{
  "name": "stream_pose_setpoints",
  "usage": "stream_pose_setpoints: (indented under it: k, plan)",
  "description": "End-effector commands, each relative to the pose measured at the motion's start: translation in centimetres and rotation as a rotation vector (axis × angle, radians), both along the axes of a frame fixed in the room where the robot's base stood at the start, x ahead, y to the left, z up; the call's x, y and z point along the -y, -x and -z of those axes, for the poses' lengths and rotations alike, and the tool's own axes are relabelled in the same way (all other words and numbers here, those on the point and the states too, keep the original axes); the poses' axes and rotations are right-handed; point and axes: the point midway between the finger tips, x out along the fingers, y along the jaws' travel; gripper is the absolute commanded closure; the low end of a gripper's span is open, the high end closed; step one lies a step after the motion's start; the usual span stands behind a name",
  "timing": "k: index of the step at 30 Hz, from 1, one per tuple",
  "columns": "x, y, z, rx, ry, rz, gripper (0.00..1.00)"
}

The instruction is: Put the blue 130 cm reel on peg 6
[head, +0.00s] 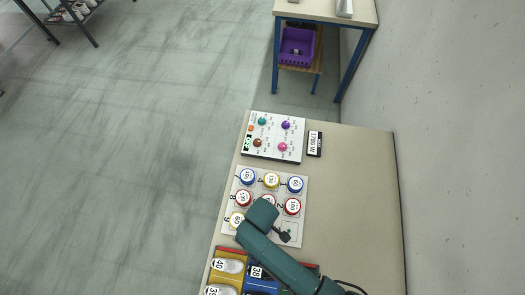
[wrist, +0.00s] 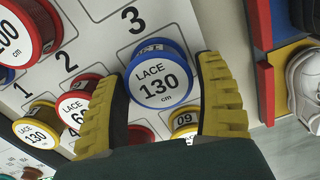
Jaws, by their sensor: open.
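The blue reel (wrist: 160,78), labelled LACE 130 cm, shows face-on in the wrist view on the numbered board (wrist: 105,28). My gripper (wrist: 163,68) is open, with one yellow-padded finger on each side of this reel. I cannot tell whether the pads touch it. The reel stands in the third place of the middle row, beyond the red 60 reel (wrist: 76,106). No peg shows under it, and no number 6 is visible. In the head view my arm covers this part of the board (head: 302,180).
Red (wrist: 22,32) and yellow (wrist: 37,128) reels crowd the board, and a yellow 60 reel (wrist: 186,119) is close by my right finger. An empty square (head: 290,231) is at the board's lower right. Coloured shoe trays (head: 228,254) stand below; a knob panel (head: 272,134) lies above.

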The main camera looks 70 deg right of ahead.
Motion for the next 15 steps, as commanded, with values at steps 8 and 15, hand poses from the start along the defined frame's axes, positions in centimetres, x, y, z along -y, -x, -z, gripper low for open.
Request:
stream_pose_setpoints:
  k: [8,15]
  plan:
    - [0.1,-0.2,-5.7,0.006,0.002,0.0,0.3]
    - [0.0,-0.1,-11.2,0.003,0.001,0.0,0.3]
